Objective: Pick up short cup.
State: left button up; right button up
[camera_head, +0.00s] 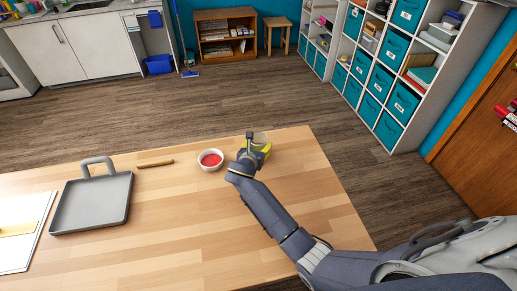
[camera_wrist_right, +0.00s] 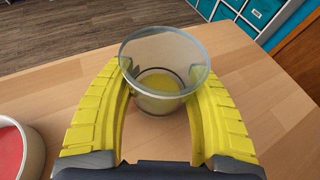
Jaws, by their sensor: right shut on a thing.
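The short cup (camera_wrist_right: 163,55) is a clear, see-through cup with a yellow tint at its bottom. It stands upright between the yellow fingers of my right gripper (camera_wrist_right: 160,100), which are shut on its sides. In the head view the cup (camera_head: 260,138) shows near the far right part of the table, partly hidden behind my right gripper (camera_head: 256,150) and wrist. Whether its base touches the table is hard to tell. My left gripper is not in view.
A white bowl with red contents (camera_head: 211,160) stands just left of the cup. On the wooden table (camera_head: 190,230) lie a short wooden stick (camera_head: 155,163), a grey tray with a handle (camera_head: 92,203) and white sheets (camera_head: 20,240). The table's right edge is near the cup.

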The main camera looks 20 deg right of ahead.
aim_at(253, 144)
notch_tip(253, 144, up, 18)
jog(key=a+f+n+y, duration=0.1)
jog(key=f, duration=0.2)
jog(key=s+a+f+n+t+y, duration=0.1)
jog(key=f, duration=0.2)
jog(key=s+a+f+n+y, duration=0.1)
jog(key=f, duration=0.1)
jog(key=shift+f+t, duration=0.4)
jog(key=shift+w+a+f+n+y, duration=0.1)
jog(key=shift+a+f+n+y, duration=0.6)
jog(key=shift+a, duration=0.7)
jog(key=shift+a+f+n+y, duration=0.35)
jog(key=shift+a+f+n, duration=0.5)
jog(key=shift+a, duration=0.55)
jog(key=shift+w+a+f+n+y, duration=0.1)
jog(key=shift+a+f+n+y, duration=0.6)
jog(key=shift+a, duration=0.7)
jog(key=shift+f, duration=0.1)
jog(key=shift+a+r+n+g+h, duration=0.15)
jog(key=shift+r+n+g+h, duration=0.35)
jog(key=shift+r+n+h, duration=0.45)
jog(key=shift+a+r+n+g+h, duration=0.1)
jog(key=shift+r+n+g+h, duration=0.5)
jog(key=shift+n+h, duration=0.45)
